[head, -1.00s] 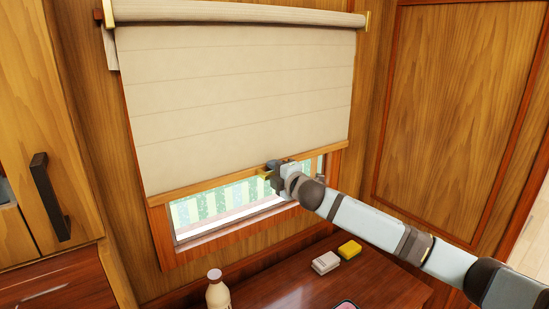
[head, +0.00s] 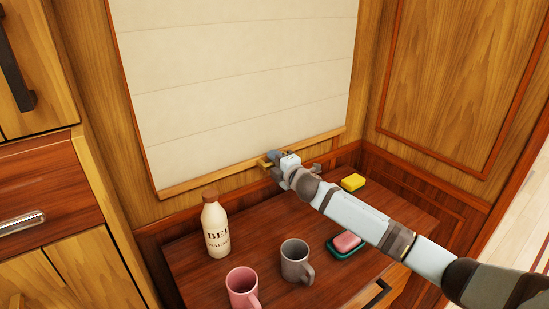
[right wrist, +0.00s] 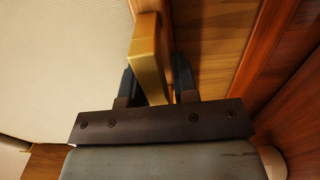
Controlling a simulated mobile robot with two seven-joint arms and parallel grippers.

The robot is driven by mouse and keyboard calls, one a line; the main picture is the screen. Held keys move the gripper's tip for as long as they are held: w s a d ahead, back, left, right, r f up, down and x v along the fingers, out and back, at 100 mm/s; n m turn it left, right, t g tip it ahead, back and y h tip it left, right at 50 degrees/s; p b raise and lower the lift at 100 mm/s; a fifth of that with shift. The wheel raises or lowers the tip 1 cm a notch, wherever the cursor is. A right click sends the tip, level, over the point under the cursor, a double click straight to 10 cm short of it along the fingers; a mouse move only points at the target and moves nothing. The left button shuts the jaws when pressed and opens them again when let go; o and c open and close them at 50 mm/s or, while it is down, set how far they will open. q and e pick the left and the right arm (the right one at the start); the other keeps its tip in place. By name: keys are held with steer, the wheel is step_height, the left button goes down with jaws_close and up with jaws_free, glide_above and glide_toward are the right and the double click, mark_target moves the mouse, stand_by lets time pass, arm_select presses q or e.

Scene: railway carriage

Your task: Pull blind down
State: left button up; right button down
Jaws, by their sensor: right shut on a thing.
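The cream blind (head: 240,80) hangs over the window, its wooden bottom bar (head: 215,179) just above the table. No glass shows. My right gripper (head: 272,164) is at the bar, right of its middle. In the right wrist view, its two dark fingers (right wrist: 157,78) stand on either side of the blind's gold-coloured pull (right wrist: 148,60) and are shut on it. The cream cloth (right wrist: 60,60) fills the left of that view. My left gripper is not in view.
On the dark wooden table (head: 215,262) below stand a cream bottle (head: 215,228), a pink mug (head: 242,288) and a grey mug (head: 295,262). A pink soap in a green dish (head: 346,243) and a yellow sponge (head: 353,182) lie near my arm. Wood panelling (head: 450,70) is at right.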

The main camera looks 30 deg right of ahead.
steer(key=shift+s+f, duration=0.1)
steer(key=shift+f, duration=0.25)
steer(key=c, duration=1.1)
jaws_free()
steer(key=shift+r, duration=0.1)
steer(key=s+d, duration=0.2)
steer(key=s, duration=1.1)
steer(key=shift+s, duration=0.3)
